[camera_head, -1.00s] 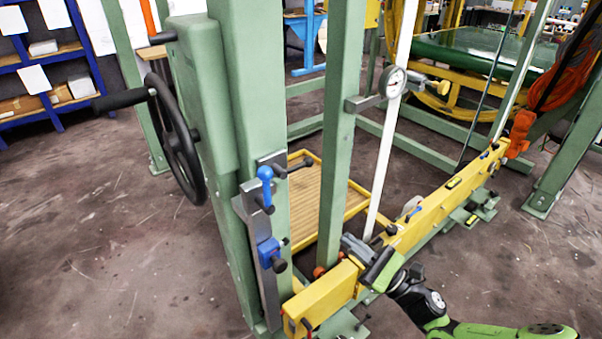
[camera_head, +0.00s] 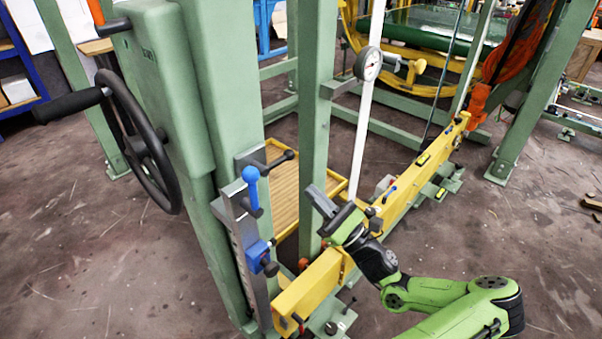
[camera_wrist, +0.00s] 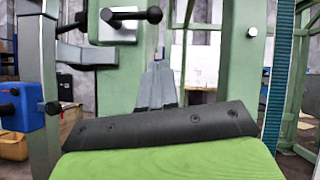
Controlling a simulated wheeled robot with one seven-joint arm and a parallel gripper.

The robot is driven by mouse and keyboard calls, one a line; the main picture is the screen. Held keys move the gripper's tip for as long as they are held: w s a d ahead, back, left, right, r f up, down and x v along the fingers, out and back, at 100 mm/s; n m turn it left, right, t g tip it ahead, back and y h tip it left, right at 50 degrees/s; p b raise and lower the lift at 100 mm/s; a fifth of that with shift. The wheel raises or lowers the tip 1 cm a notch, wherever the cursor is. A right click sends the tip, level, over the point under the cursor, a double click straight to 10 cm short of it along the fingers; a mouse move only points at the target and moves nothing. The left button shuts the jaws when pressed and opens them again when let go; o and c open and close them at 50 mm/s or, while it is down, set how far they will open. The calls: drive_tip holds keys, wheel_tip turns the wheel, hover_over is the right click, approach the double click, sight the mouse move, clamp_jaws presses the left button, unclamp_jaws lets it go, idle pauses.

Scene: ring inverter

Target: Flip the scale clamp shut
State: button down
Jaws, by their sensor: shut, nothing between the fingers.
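The upright grey scale (camera_head: 238,235) is fixed beside the green column. A blue block (camera_head: 258,252) with a dark knob is lower on the scale. I cannot tell for sure which of these is the clamp. My gripper (camera_head: 322,202) is shut and empty, right of the scale and apart from it. In the wrist view, my grey fingers (camera_wrist: 158,86) point at the green column, below the black-knobbed lever (camera_wrist: 130,15); the blue block (camera_wrist: 22,112) is left.
A large black handwheel (camera_head: 145,140) is at the left. A thin green post (camera_head: 315,120), a white rod (camera_head: 363,130) and a dial gauge (camera_head: 368,64) stand behind my gripper. A long yellow beam (camera_head: 405,185) runs below it. Open floor lies at the right.

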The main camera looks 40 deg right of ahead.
drive_tip(key=w+a+r, duration=0.1)
drive_tip(key=w+r, duration=0.2)
drive_tip(key=r, duration=0.2)
drive_tip(key=shift+w+r, duration=0.25)
drive_tip(key=shift+r, duration=0.1)
drive_tip(key=shift+r, duration=0.1)
drive_tip(key=shift+r+n+y+p, duration=0.15)
drive_tip(key=shift+n+y+p, duration=0.2)
drive_tip(key=shift+n, duration=0.35)
